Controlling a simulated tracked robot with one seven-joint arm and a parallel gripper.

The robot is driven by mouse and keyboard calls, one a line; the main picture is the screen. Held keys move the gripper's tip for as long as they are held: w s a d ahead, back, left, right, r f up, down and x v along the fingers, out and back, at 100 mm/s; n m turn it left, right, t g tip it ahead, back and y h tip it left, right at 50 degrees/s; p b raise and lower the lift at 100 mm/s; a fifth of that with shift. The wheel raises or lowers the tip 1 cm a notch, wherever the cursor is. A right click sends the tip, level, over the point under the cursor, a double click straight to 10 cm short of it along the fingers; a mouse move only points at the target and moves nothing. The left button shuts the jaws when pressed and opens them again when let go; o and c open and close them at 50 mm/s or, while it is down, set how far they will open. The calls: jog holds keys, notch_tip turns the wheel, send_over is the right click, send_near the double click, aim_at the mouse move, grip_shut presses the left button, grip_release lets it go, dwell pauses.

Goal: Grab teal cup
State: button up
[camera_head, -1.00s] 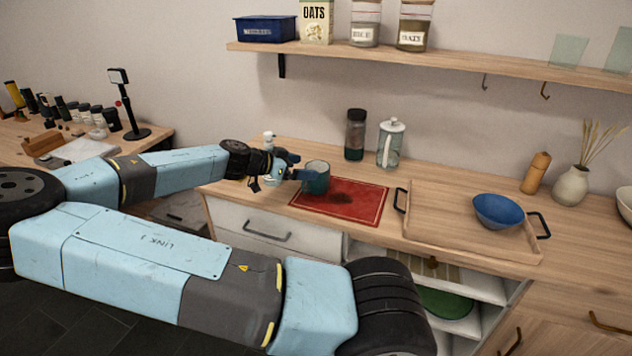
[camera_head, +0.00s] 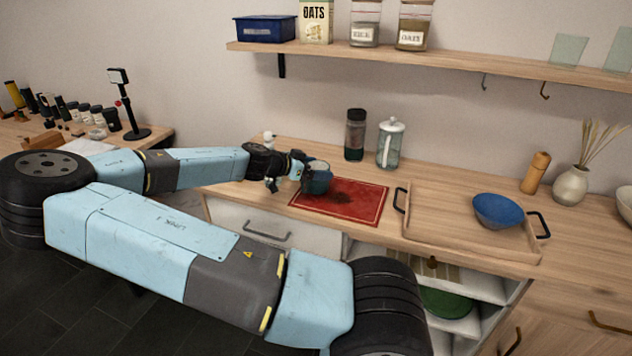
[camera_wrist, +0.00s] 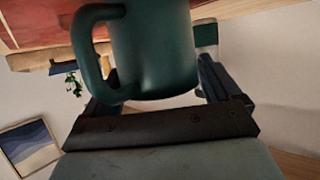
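The teal cup (camera_head: 318,181) stands at the left edge of the red mat on the counter. My gripper (camera_head: 299,171) is at the cup's left side, close against it. In the wrist view the cup (camera_wrist: 155,45) fills the middle, with its handle on the left. My gripper's fingers (camera_wrist: 158,80) lie on either side of the cup body. A narrow gap shows beside the right finger, so the gripper looks open around the cup. The handle partly hides the left finger. Contact at the fingertips cannot be made out.
The red mat (camera_head: 350,212) lies under the cup's side. A wooden tray (camera_head: 440,228) holding a blue bowl (camera_head: 498,210) is to the right. A small white bottle (camera_head: 268,139) is behind my gripper.

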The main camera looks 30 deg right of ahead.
jog(key=c, duration=0.9)
